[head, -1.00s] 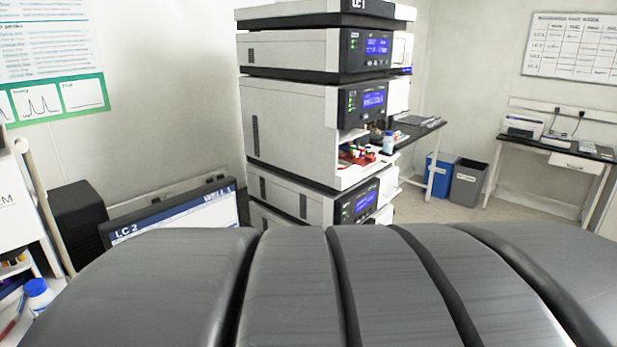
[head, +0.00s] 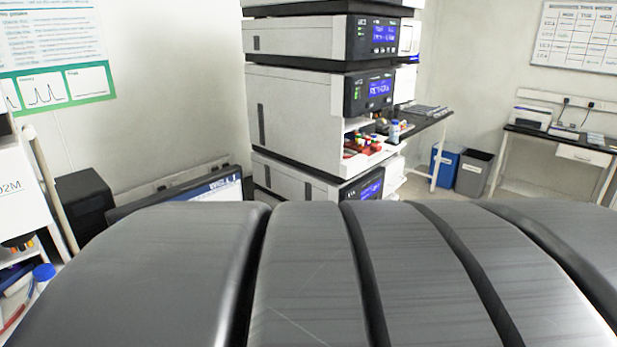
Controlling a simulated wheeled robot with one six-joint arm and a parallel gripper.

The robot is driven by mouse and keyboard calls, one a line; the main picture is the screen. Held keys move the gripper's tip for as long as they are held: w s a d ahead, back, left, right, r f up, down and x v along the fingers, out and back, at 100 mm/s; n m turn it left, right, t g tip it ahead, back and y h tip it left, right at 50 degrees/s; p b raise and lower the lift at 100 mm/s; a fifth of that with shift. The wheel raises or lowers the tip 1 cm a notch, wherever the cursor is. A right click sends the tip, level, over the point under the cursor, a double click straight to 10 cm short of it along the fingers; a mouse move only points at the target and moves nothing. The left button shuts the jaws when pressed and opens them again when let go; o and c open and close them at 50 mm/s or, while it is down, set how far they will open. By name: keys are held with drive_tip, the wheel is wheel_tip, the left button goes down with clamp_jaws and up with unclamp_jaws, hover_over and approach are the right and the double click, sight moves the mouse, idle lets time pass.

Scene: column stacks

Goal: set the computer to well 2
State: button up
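The computer's monitor (head: 215,190) stands at the left, behind my own dark body, with only its upper right part showing. A stack of white instruments (head: 300,105) with blue displays stands right of the monitor. My gripper is not in view.
A black box (head: 84,203) stands left of the monitor. A blue-capped bottle (head: 44,274) is at the lower left. Red-capped vials (head: 362,143) sit in the stack's open bay. A blue bin (head: 445,168) and a grey bin (head: 473,173) stand at the right, near a side table (head: 560,140).

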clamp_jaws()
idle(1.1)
